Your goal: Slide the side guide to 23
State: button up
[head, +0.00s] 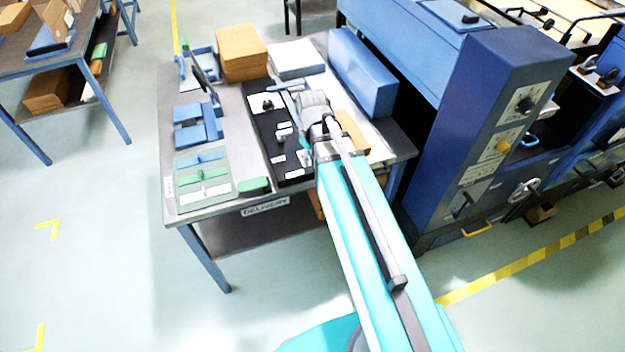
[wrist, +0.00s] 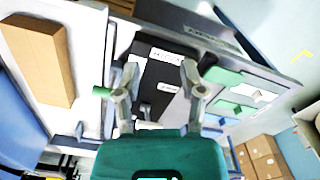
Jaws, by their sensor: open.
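The black board (head: 262,118) lies on the delivery table and carries a dark knob (head: 267,104), small pale fittings and white labels. In the wrist view the black board (wrist: 172,72) shows between and beyond my fingers, with white labels on it. I cannot tell for certain which fitting is the side guide, and no scale number is readable. My gripper (wrist: 159,68) is open and empty above the board, its two grey fingers spread apart. In the head view my gripper and wrist (head: 312,108) cover the right part of the board.
The table (head: 222,208) also bears a brown stack (head: 241,52), a white stack (head: 296,58), blue holders (head: 197,125), a green mat (head: 186,203) and a long blue box (head: 361,74). A blue machine (head: 485,120) stands close on the right.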

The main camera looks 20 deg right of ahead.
jog(key=s+a+f+m+b, duration=0.1)
jog(key=s+f+m+b, duration=0.1)
jog(key=s+m, duration=0.3)
jog(key=shift+s+a+f, duration=0.15)
jog(key=shift+s+a, duration=0.15)
jog(key=shift+s, duration=0.25)
dwell(2.0)
